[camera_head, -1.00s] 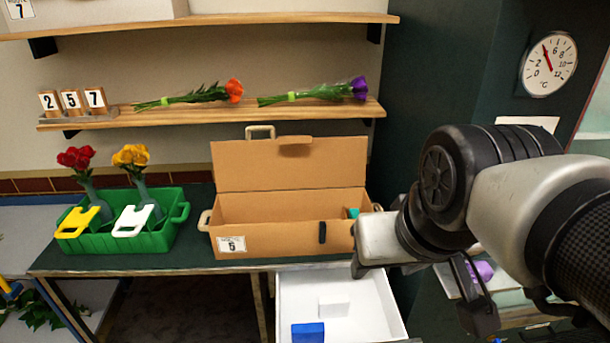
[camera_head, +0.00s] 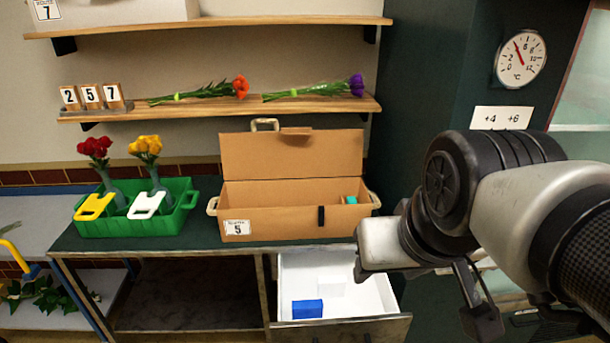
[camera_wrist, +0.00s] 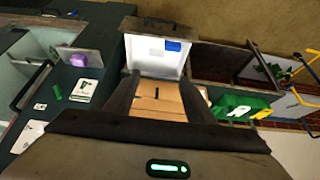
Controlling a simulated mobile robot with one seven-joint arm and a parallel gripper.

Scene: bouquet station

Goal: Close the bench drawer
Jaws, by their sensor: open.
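The bench drawer (camera_head: 345,331) is pulled out below the right part of the bench. Its white inside shows, holding a blue block (camera_head: 307,309) and a white block (camera_head: 331,289). In the wrist view the open drawer (camera_wrist: 157,62) lies at the upper middle, beyond my fingers, with the blue block (camera_wrist: 172,46) inside. My gripper (camera_wrist: 160,92) is open and empty, its two dark fingers spread apart. It appears apart from the drawer. In the head view my arm covers the area right of the drawer, and the fingers are only partly visible there.
On the bench (camera_head: 140,240) stand an open cardboard box (camera_head: 275,226) above the drawer and a green crate (camera_head: 130,223) with flowers. A shelf (camera_head: 220,108) with bouquets hangs behind. A dark green wall (camera_head: 440,80) is at the right.

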